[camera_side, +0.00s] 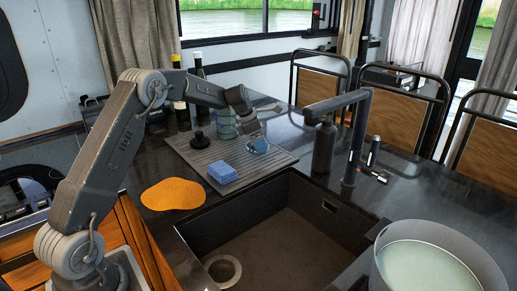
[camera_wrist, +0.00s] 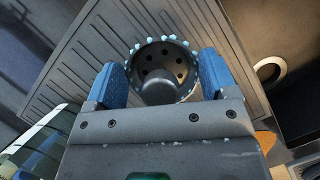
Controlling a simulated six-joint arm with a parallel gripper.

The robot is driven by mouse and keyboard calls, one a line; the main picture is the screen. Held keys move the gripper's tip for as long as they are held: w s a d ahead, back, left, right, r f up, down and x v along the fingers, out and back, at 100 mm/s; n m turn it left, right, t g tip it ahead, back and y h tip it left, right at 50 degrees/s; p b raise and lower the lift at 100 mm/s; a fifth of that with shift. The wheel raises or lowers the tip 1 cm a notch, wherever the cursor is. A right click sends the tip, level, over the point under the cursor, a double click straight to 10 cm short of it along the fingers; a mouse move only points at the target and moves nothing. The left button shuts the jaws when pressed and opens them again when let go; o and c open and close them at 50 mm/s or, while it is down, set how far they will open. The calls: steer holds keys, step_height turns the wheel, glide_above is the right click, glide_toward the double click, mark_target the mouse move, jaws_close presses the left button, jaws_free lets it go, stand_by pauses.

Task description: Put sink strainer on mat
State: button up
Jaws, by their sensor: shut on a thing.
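The sink strainer (camera_wrist: 180,62) is a round metal basket with holes, a beaded pale rim and a dark centre knob. My gripper (camera_wrist: 162,78) has its blue fingers on both sides of it and is shut on it. In the side view my gripper (camera_side: 256,141) is over the right part of a grey ribbed mat (camera_side: 187,151); the strainer is hard to make out there. I cannot tell whether it touches the ribs. An orange flat mat-like piece (camera_side: 173,194) with a rounded outline lies on the counter, left of the sink.
A bluish glass (camera_side: 225,122) and bottles (camera_side: 198,75) stand behind. The sink (camera_side: 280,225) is in front. A faucet (camera_side: 360,130) and dark dispenser (camera_side: 323,148) stand right.

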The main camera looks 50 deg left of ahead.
steer(key=shift+f, duration=1.5)
steer(key=shift+f, duration=0.1)
